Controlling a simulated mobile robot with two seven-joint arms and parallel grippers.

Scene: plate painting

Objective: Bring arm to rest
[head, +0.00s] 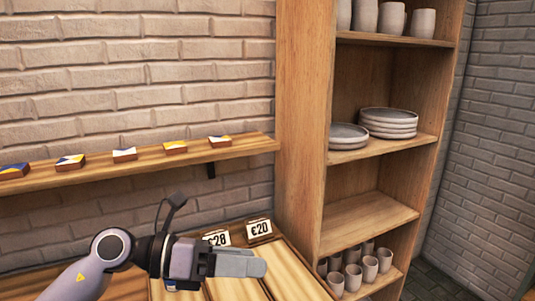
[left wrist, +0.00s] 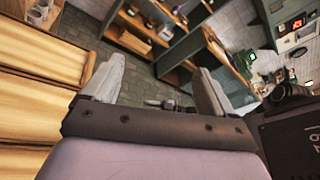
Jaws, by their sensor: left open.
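My left gripper (head: 250,264) comes in from the lower left in the head view, above a wooden counter. In the left wrist view its two grey fingers (left wrist: 157,88) stand apart with nothing between them. In the head view the fingers overlap from the side. My right gripper shows in neither view.
A wooden shelf unit (head: 300,110) stands right of my gripper with grey plates (head: 388,122) and several cups (head: 352,274). A wall shelf (head: 100,174) carries small painted blocks. Price signs (head: 259,228) stand at the counter's back. The wooden counter (head: 285,270) is bare beside the gripper.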

